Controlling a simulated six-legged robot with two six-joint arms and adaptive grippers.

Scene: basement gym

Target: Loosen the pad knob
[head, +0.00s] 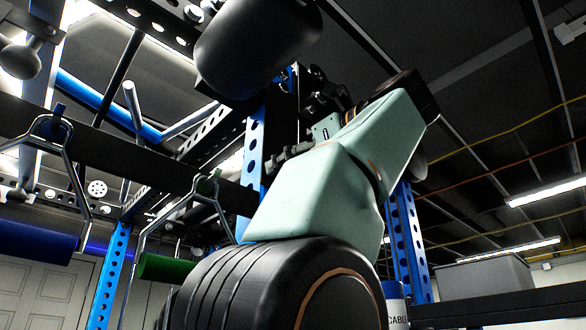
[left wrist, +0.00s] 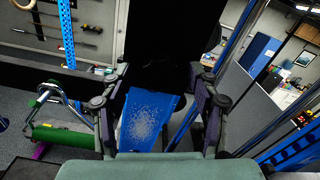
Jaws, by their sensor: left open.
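My left gripper (left wrist: 158,80) is open in the left wrist view, with one dark finger on each side. Between and beyond the fingers are a dark, padded-looking shape (left wrist: 160,35) and a blue surface (left wrist: 148,122) with a white speckled patch. Nothing is visibly gripped. I cannot make out the pad knob for certain in either view; it may be hidden in the dark area between the fingers. In the head view a large black cylindrical pad (head: 258,45) hangs at the top. My pale green arm hides much of the centre, and my right gripper is not seen.
Blue perforated rack uprights (head: 112,275) stand left and right. A dark horizontal bar (head: 110,150) crosses the left side, with handles carrying a blue roller (head: 38,242) and a green roller (head: 165,268). A grey box (head: 485,275) is at the right.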

